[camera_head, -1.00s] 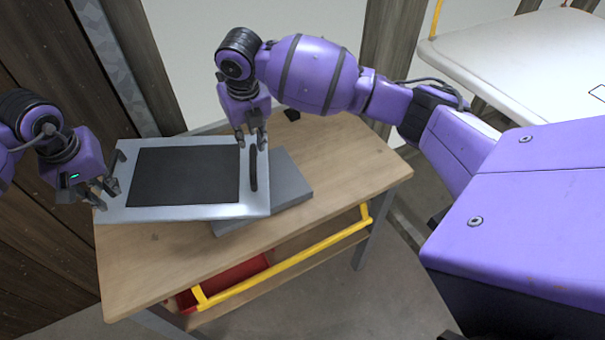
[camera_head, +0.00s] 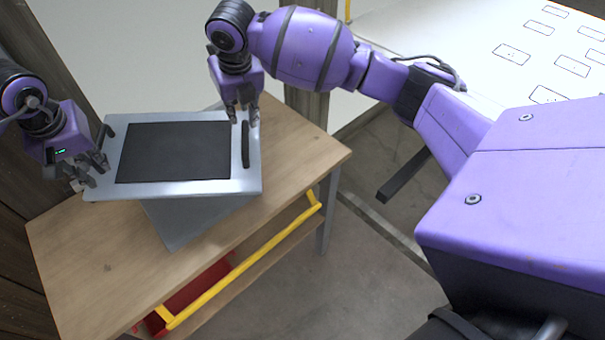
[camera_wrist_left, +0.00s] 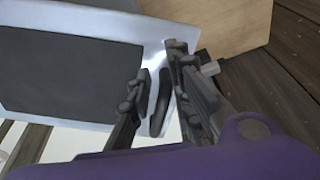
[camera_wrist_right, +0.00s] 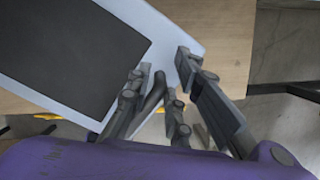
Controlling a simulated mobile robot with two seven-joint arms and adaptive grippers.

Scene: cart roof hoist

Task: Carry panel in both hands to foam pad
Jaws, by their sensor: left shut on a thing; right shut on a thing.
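The panel (camera_head: 175,151), a silver frame with a dark centre, is held roughly level over the wooden bench. My left gripper (camera_head: 97,168) is shut on its left-end handle, which also shows between the fingers in the left wrist view (camera_wrist_left: 160,105). My right gripper (camera_head: 243,112) is shut on the right-end handle (camera_head: 245,145), seen in the right wrist view (camera_wrist_right: 152,95). A flat grey slab (camera_head: 195,222), perhaps the foam pad, lies on the bench under the panel, partly hidden by it. The panel seems to be above it, but I cannot tell the gap.
The wooden bench (camera_head: 90,260) has bare top at its front left and right. A yellow rail (camera_head: 245,262) runs along its front, with a red bin (camera_head: 195,290) below. A white surface with outlined rectangles (camera_head: 510,55) stands at the upper right.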

